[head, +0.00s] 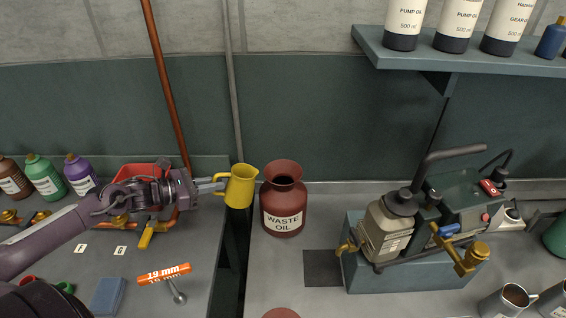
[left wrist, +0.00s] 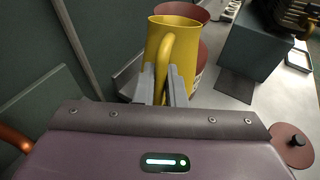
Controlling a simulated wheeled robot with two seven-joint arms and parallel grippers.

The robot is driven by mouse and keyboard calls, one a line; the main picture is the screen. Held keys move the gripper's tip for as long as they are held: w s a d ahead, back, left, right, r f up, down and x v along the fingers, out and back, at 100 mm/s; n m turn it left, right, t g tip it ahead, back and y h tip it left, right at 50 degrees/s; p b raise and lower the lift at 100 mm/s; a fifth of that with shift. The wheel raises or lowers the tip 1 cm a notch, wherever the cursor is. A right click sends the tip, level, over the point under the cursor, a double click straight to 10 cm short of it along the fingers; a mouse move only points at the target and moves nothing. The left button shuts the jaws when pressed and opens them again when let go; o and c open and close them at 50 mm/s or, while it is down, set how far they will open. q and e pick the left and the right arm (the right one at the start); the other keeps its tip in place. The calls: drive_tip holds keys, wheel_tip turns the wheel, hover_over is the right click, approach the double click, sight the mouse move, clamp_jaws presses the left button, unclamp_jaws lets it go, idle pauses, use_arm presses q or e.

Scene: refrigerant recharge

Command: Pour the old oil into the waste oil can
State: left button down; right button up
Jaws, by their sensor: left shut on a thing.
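A yellow jug (head: 241,187) is held by its handle in my left gripper (head: 219,185), which is shut on it. The jug is close to upright, just left of the waste oil can and above the dark gap between the benches. The waste oil can (head: 283,222) is dark red, open at the top and labelled WASTE OIL. In the left wrist view the jug (left wrist: 178,45) hides much of the can (left wrist: 202,55) behind it. The jug's contents cannot be seen. My right gripper is not in view.
A pump unit (head: 400,240) stands on a blue-grey block at right. Metal cups (head: 508,300) sit at the front right. Coloured bottles (head: 45,174) and a red tray (head: 140,172) are at left. A shelf (head: 470,55) with oil bottles overhangs the right.

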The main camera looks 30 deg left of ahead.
use_arm(q)
drive_tip(key=shift+w+d+r+g+p, duration=0.15)
drive_tip(key=shift+r+p, duration=0.05)
drive_tip(key=shift+r, duration=0.2)
drive_tip(key=shift+w+d+r+g+p, duration=0.1)
drive_tip(key=shift+r+g+p, duration=0.1)
drive_tip(key=shift+r, duration=0.15)
drive_tip(key=shift+g+y, duration=0.65)
drive_tip(key=shift+y, duration=0.15)
drive_tip(key=r+p, duration=0.1)
drive_tip(key=d+r, duration=0.1)
drive_tip(key=w+r+p, duration=0.1)
drive_tip(key=shift+w+d+r+p, duration=0.1)
drive_tip(key=shift+d+r+p, duration=0.05)
drive_tip(key=shift+r+p, duration=0.2)
drive_tip(key=r, duration=0.1)
drive_tip(key=w+d+r+g+y, duration=0.1)
drive_tip(key=r, duration=0.1)
drive_tip(key=shift+w+d+m+b, duration=0.15)
drive_tip(key=shift+w+m+b, duration=0.15)
drive_tip(key=shift+b, duration=0.1)
drive_tip(key=shift+d+r, duration=0.15)
drive_tip(key=shift+w+d+r+m+g+y+p, duration=0.15)
drive_tip(key=shift+w+d+r+g+y+p, duration=0.75)
drive_tip(key=shift+p, duration=0.95)
drive_tip(key=shift+w+d+r+m+g+y+p, duration=0.15)
drive_tip(key=shift+w+d+r+g+y+p, duration=0.25)
drive_tip(key=shift+g+y+p, duration=1.15)
